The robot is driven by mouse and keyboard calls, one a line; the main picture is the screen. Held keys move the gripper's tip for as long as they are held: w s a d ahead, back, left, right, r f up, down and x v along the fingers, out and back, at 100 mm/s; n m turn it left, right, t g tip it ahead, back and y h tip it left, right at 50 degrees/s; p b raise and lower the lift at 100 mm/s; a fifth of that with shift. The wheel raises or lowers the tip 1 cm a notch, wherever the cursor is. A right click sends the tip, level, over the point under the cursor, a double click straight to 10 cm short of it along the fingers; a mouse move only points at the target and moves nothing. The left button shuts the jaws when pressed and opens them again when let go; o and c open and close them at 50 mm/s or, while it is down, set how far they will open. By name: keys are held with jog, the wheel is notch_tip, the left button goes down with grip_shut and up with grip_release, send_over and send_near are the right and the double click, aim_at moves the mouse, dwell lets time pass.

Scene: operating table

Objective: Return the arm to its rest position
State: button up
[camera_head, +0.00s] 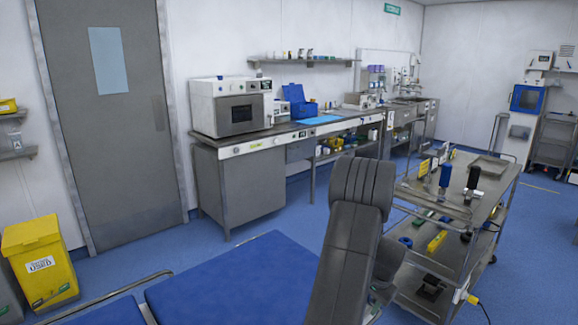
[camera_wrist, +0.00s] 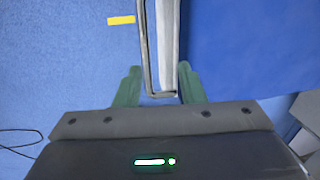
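My gripper (camera_wrist: 159,67) shows in the wrist view with its two green fingers spread apart. I see nothing held between them. A grey metal rail (camera_wrist: 168,45) of the operating table shows beyond the gap between the fingers; I cannot tell how far off it is. In the head view my dark grey arm (camera_head: 345,240) stands up in front, bent at the top, between the blue operating table and the trolley. The gripper itself is hidden there.
The blue operating table (camera_head: 235,280) is at the front left, and the wrist view shows its blue surface (camera_wrist: 250,45) at right. A steel trolley (camera_head: 490,205) with bottles stands close to my arm's right. A yellow bin (camera_head: 40,255) is far left. Blue floor (camera_head: 260,228) lies open behind the table.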

jog(key=shift+w+d+f+y+b, duration=0.1)
jog(key=shift+d+f+y+b, duration=0.05)
jog(key=shift+f, duration=0.5)
jog(key=shift+w+d+f+y+b, duration=0.1)
jog(key=shift+f+y+b, duration=0.05)
jog(key=shift+f, duration=0.5)
